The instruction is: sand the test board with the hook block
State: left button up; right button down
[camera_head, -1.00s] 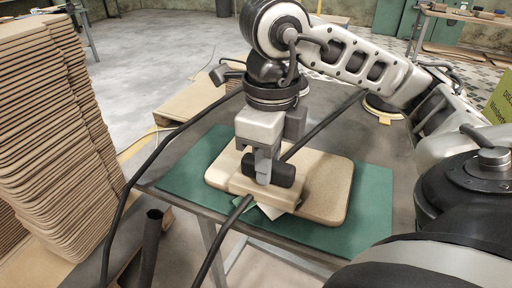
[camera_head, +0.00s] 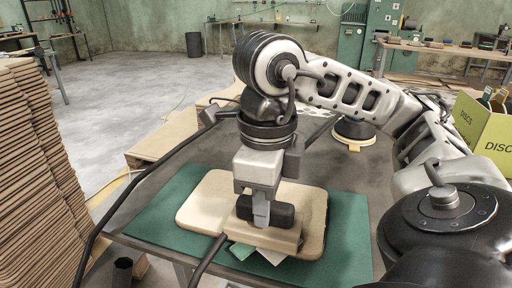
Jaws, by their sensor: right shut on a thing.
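The test board (camera_head: 205,203), a tan board with rounded corners, lies flat on a green mat (camera_head: 345,235) on the table. My right gripper (camera_head: 262,216) points down and is shut on the black grip of the hook block (camera_head: 283,238). The tan block sits over the front middle of the board, at its near edge. Corners of a green and a white sheet (camera_head: 272,257) stick out under the block's front. The block's underside and its exact contact with the board are hidden. My left gripper is not in view.
A tall stack of curved boards (camera_head: 35,180) stands at the left. A black hose (camera_head: 208,262) runs by the block. A round black tool (camera_head: 353,130) rests at the table's back, and a yellow DISCS box (camera_head: 485,130) stands at the right.

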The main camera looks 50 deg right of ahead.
aim_at(289, 207)
jog(key=shift+s+d+f+b, duration=0.15)
jog(key=shift+s+d+b, duration=0.1)
jog(key=shift+s+b, duration=0.25)
jog(key=shift+s+d+f+b, duration=0.1)
jog(key=shift+s+d+b, duration=0.1)
jog(key=shift+s+b, duration=0.3)
jog(key=shift+s+d+b, duration=0.15)
jog(key=shift+s+b, duration=0.2)
jog(key=shift+b, duration=0.1)
jog(key=shift+s+r, duration=0.15)
